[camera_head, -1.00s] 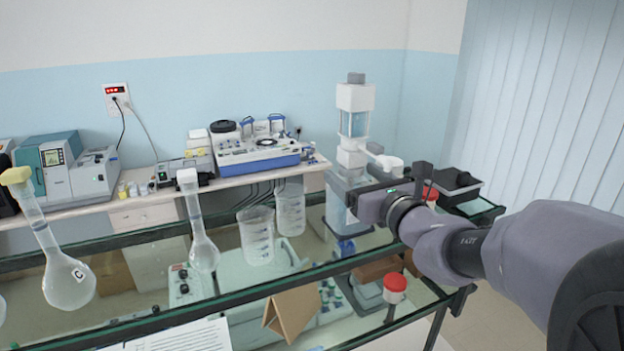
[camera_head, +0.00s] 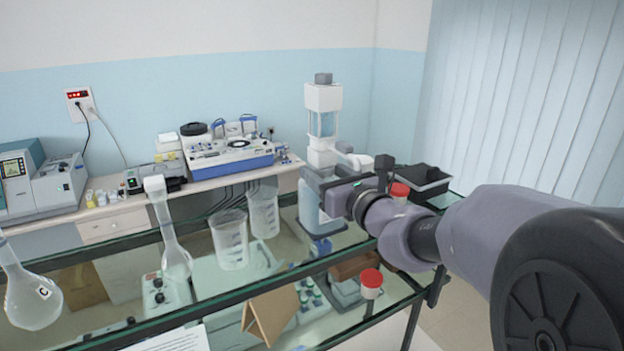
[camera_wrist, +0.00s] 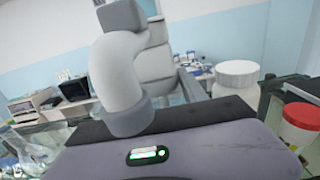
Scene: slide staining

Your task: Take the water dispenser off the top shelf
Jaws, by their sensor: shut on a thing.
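The water dispenser (camera_head: 323,122) stands upright at the right end of the glass top shelf (camera_head: 200,298), with a white head, a clear blue-tinted barrel and a grey cap. My gripper (camera_head: 318,184) is shut on its body below the white head, reaching in from the right. I cannot tell whether its base touches the glass. In the wrist view, the dispenser's pale curved part (camera_wrist: 120,72) rises close in front of my gripper, hiding much of the fingers.
Two clear beakers (camera_head: 229,242) and stoppered flasks (camera_head: 168,235) stand left of the dispenser. A red-capped jar (camera_head: 399,192) and a black tray (camera_head: 425,182) are right behind my gripper. A bench with a blue-white machine (camera_head: 228,160) lies behind. Another red-capped jar (camera_head: 371,280) is lower down.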

